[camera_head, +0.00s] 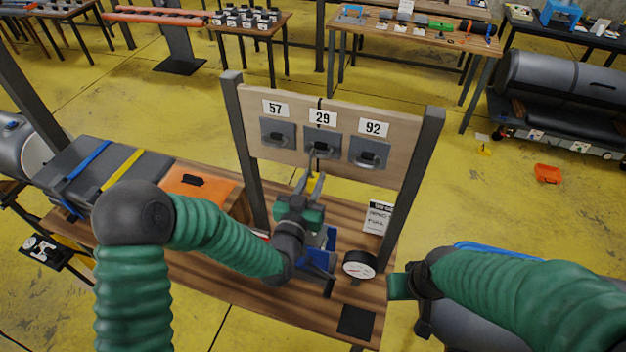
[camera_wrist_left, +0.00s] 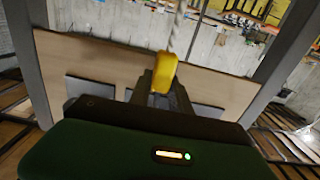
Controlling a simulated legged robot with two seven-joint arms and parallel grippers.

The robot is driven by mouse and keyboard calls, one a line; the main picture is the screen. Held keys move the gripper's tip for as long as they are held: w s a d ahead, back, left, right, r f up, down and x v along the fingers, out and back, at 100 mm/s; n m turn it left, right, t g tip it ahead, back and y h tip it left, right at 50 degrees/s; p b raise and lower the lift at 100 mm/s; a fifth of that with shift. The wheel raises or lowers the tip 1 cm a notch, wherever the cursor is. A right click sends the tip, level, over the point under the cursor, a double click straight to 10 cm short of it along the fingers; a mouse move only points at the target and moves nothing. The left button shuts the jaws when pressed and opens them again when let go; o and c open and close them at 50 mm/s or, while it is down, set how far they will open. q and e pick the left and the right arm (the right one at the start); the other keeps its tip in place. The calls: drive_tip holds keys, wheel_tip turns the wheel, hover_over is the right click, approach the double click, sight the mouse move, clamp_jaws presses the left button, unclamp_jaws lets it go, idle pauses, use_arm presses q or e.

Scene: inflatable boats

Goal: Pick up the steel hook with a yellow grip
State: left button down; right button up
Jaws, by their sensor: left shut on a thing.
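The steel hook's yellow grip (camera_wrist_left: 164,72) is between the fingers of my left gripper (camera_head: 314,182), which is shut on it. In the left wrist view the steel shank (camera_wrist_left: 177,32) runs up from the grip, and its upper end is out of frame. I cannot tell whether the hook still touches that plate. My right gripper (camera_head: 408,287) is at the lower right, away from the board; its fingers are not clear.
A wooden board (camera_head: 405,125) on dark posts bears plates marked 57 (camera_head: 277,133) and 92 (camera_head: 369,153). A round gauge (camera_head: 360,265), a white sign (camera_head: 378,217) and a blue item (camera_head: 322,250) are on the wooden bench. An orange-topped box (camera_head: 203,182) stands left.

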use_arm(q)
drive_tip(key=shift+d, duration=0.3)
